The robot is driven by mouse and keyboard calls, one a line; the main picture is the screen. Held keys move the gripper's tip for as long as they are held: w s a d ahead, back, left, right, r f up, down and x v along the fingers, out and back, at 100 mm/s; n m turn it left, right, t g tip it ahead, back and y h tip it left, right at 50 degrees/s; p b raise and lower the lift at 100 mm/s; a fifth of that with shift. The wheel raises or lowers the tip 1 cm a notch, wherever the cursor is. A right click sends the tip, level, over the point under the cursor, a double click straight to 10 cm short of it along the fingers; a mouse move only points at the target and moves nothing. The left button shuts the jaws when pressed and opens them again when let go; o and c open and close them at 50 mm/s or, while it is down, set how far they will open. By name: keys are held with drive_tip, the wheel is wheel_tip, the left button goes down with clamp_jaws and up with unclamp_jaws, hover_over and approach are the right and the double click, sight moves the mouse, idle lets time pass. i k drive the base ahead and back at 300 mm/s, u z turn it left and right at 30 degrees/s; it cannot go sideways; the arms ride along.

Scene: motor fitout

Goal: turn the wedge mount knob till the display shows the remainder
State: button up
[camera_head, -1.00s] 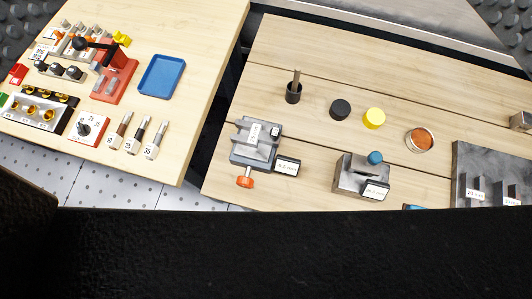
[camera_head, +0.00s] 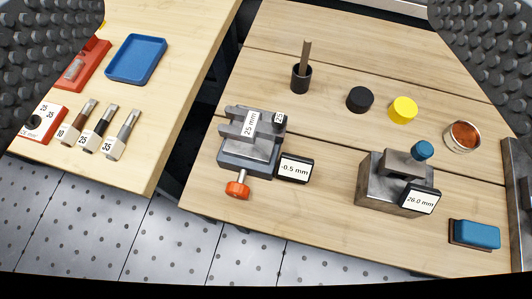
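A grey clamp-like mount (camera_head: 252,143) stands on the wooden bench. Its orange-red knob (camera_head: 237,190) sticks out at the front, and its display (camera_head: 295,168) reads -0.5 mm. A block marked 25 mm (camera_head: 251,124) lies on its top. To its right stands a second grey block device (camera_head: 385,185) with a blue knob (camera_head: 422,151) and a display (camera_head: 420,201) reading 26.0 mm. No label tells which is the wedge mount. My gripper (camera_head: 266,40) shows as dark dimpled pads at both upper corners, wide apart and empty. It touches neither knob.
A dark holder with an upright rod (camera_head: 301,77), a black disc (camera_head: 360,99), a yellow disc (camera_head: 402,110) and a copper-coloured dish (camera_head: 462,136) stand behind. A blue-topped block (camera_head: 475,234) is at front right. The left table holds a blue tray (camera_head: 136,59) and numbered drivers (camera_head: 100,132).

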sight(237, 190)
drive_tip(key=z, duration=0.25)
drive_tip(key=k, duration=1.3)
drive_tip(key=u, duration=0.3)
drive_tip(key=i, duration=1)
drive_tip(key=z, duration=0.05)
